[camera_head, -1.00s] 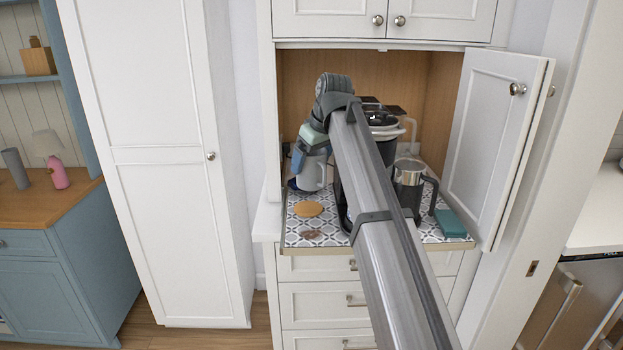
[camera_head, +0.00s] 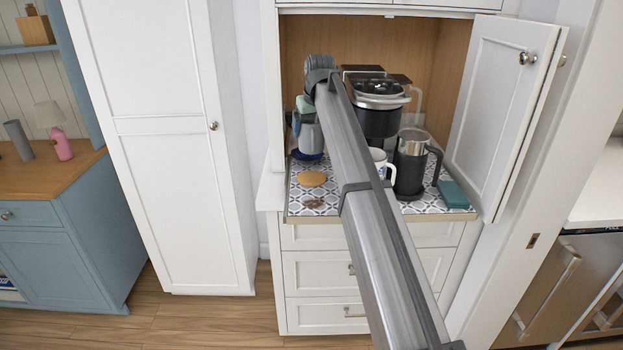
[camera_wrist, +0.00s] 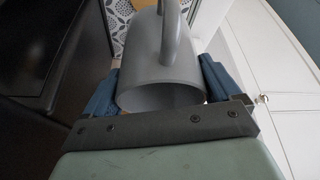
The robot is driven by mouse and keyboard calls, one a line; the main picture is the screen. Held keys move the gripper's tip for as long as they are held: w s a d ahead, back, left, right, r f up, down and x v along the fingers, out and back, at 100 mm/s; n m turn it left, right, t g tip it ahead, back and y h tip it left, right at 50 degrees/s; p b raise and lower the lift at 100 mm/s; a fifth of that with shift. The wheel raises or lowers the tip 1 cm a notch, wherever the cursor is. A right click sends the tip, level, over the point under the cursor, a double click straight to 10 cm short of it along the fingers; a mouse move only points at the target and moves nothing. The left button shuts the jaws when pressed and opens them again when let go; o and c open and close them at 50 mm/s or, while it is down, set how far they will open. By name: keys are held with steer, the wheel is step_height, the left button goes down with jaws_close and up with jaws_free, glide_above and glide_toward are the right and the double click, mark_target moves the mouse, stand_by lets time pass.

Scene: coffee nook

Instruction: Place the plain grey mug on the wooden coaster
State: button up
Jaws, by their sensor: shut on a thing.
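The plain grey mug (camera_wrist: 165,55) is held between the blue fingers of my gripper (camera_wrist: 160,85) in the wrist view. Its open mouth faces the wrist camera and its handle points to the top of the picture. In the head view the mug (camera_head: 311,138) shows beside my gripper (camera_head: 301,127) at the left of the cabinet opening, partly hidden by my arm. The round wooden coaster (camera_head: 312,179) lies bare on the patterned mat, nearer the front edge than the mug. The mug is apart from it.
On the patterned mat (camera_head: 350,206) stand a coffee machine (camera_head: 376,118), a French press (camera_head: 411,165), a white mug (camera_head: 389,171) partly behind my arm and a teal box (camera_head: 454,194). A blue object (camera_head: 306,156) lies beneath the held mug. A brown item (camera_head: 313,203) lies before the coaster.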

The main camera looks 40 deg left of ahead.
steer(key=shift+f+m, duration=0.15)
steer(key=shift+m, duration=0.15)
steer(key=shift+f, duration=4.8)
steer(key=shift+f, duration=0.15)
steer(key=o, duration=1)
steer(key=v, duration=1.2)
steer(key=shift+s+a, duration=0.1)
steer(key=shift+a, duration=0.05)
